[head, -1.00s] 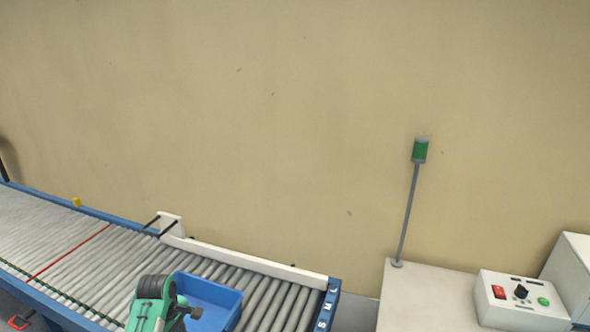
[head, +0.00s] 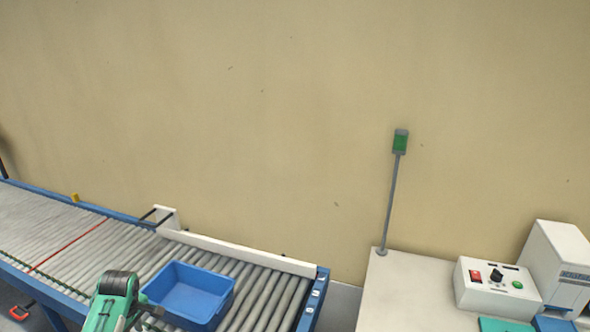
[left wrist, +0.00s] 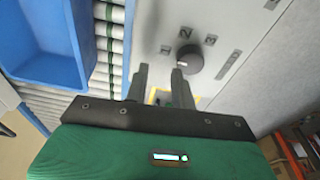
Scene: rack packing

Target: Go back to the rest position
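My left arm (head: 112,300), green with a dark round joint, comes in at the bottom of the head view, just left of the blue bin. Its fingertips cannot be made out there. In the left wrist view, my left gripper (left wrist: 160,84) has two dark fingers apart with nothing between them. They point toward a grey panel with a black knob (left wrist: 189,59). The blue bin (head: 201,322) stands on the roller conveyor and looks empty; its side also shows in the left wrist view (left wrist: 52,68). My right gripper is not in view.
The roller conveyor (head: 62,235) has a white rail (head: 240,252) at the back. At right is a white bench (head: 405,290) with a green-topped post (head: 400,142), a control box (head: 497,290) and a white machine (head: 556,262). Teal and blue pieces show at the bottom edge.

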